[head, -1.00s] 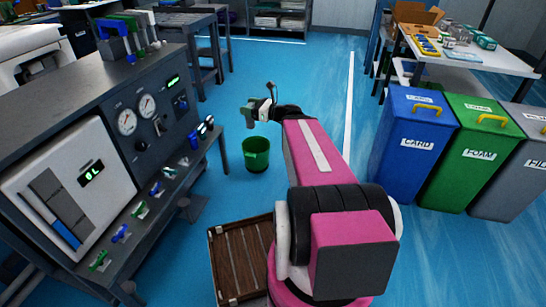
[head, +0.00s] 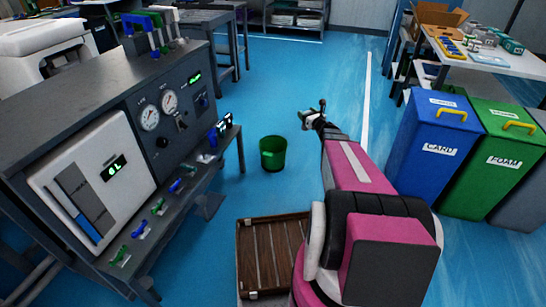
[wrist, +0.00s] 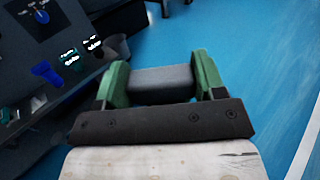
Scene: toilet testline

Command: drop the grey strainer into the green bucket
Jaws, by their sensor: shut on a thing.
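The green bucket (head: 273,155) stands on the blue floor, to the right of the test bench, in the head view. My gripper (head: 306,118) is up and to the right of the bucket in that picture, apart from it. In the wrist view, the two green fingers of my gripper (wrist: 163,80) are closed on the grey strainer (wrist: 162,84), which shows as a dark grey block between them. Its lower part is hidden by the gripper's body.
A dark test bench (head: 185,145) with gauges and small valves stands on the left. The blue CARD bin (head: 432,155) and green FOAM bin (head: 497,165) stand on the right. Floor around the bucket is clear.

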